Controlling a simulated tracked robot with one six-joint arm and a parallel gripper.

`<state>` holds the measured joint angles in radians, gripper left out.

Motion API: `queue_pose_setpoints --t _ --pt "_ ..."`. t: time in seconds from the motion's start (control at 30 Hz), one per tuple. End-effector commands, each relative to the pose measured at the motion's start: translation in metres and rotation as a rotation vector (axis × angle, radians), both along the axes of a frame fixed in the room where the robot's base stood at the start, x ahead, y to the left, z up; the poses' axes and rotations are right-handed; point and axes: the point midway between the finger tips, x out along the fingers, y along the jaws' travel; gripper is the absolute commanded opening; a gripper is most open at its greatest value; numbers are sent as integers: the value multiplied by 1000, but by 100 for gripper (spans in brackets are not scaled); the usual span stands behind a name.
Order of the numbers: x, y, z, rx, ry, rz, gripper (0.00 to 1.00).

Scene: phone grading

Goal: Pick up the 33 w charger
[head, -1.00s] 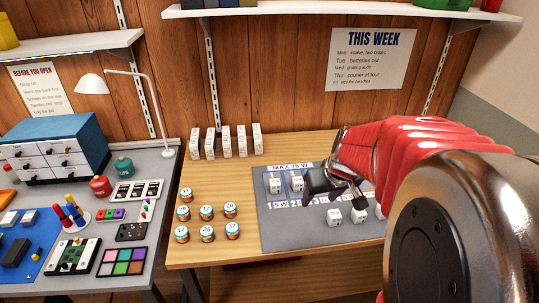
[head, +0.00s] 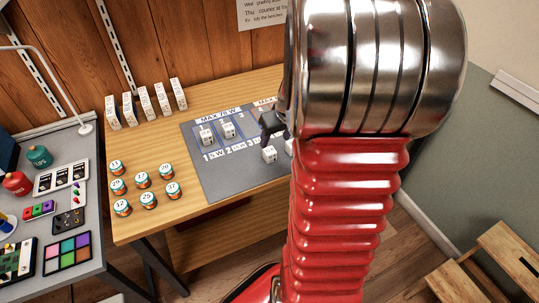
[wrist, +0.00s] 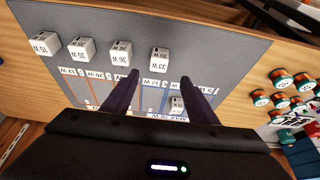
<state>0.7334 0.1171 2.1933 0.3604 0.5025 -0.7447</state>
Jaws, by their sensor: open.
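The 33 W charger (wrist: 160,60) is a small white block at the right end of a row of chargers on the grey mat (wrist: 215,40) in the wrist view. In the head view it appears to be the front-left block (head: 269,154). My gripper (wrist: 160,77) is open and empty. Its two dark fingertips lie either side of the charger's line, with the charger just past them in the picture. I cannot tell the height gap. In the head view my gripper (head: 273,124) is over the mat, partly hidden by my arm.
Other white chargers (wrist: 120,53) (wrist: 81,48) (wrist: 44,43) stand left of it in the wrist view. Another charger (wrist: 177,107) sits in a marked bay. Numbered round cans (head: 142,180) and upright white boxes (head: 145,104) stand on the wooden table (head: 165,145).

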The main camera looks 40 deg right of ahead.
Motion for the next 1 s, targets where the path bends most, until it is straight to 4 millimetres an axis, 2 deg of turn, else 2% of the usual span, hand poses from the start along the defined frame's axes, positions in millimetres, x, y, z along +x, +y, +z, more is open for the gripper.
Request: queue_pose_setpoints --t 0.5,0.7,1.0 --pt "22 -6 -57 2 3 3 53" --pt "26 -7 -67 0 1 2 53" --pt "26 -7 -67 0 1 1 53"
